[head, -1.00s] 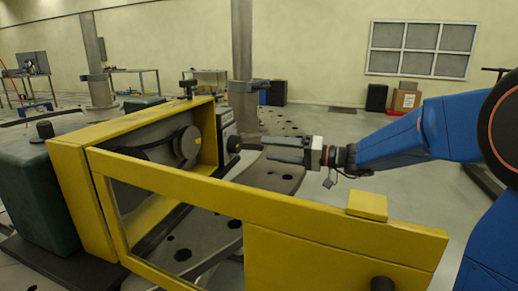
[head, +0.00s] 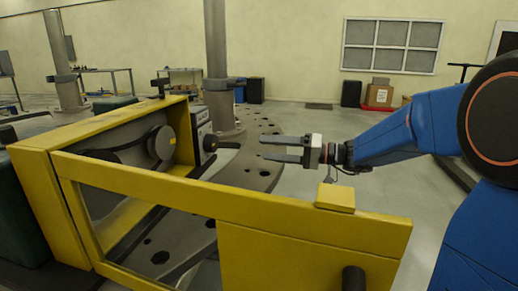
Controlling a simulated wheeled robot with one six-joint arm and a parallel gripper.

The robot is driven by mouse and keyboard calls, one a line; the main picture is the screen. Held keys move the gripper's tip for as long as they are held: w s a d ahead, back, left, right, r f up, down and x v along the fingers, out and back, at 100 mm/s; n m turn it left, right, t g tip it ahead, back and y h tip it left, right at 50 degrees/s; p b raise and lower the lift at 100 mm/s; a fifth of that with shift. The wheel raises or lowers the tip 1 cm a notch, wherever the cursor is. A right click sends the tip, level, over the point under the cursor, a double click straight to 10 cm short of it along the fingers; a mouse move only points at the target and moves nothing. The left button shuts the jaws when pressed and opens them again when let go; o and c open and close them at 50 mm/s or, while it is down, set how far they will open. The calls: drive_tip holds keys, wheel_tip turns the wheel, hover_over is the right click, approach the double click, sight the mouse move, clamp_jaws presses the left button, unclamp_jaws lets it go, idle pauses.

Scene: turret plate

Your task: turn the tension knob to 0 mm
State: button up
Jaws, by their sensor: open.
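A black knob (head: 211,143) with a short dark stalk pointing right stands at the right end of the yellow guard box (head: 100,120). It appears to be the tension knob, but no scale or mm marking can be read. My gripper (head: 263,149) is open and empty, its two grey fingers pointing left. The fingertips are at about the stalk's height in the picture, with a visible gap to the right of it. Inside the box are a grey round pulley (head: 160,142) and a dark belt (head: 105,155).
The yellow door frame (head: 240,212) stands open across the foreground, below my gripper, with a yellow block (head: 335,197) on top. A grey column (head: 217,60) rises behind. A dark perforated plate (head: 250,175) lies below the gripper.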

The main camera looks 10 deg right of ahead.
sight(215, 145)
drive_tip(key=m, duration=0.5)
drive_tip(key=shift+m, duration=0.4)
drive_tip(key=m, duration=1.9)
drive_tip(key=x, duration=1.7)
drive_tip(key=shift+w+a+f, duration=0.1)
drive_tip(key=shift+a, duration=0.1)
drive_tip(key=c, duration=1)
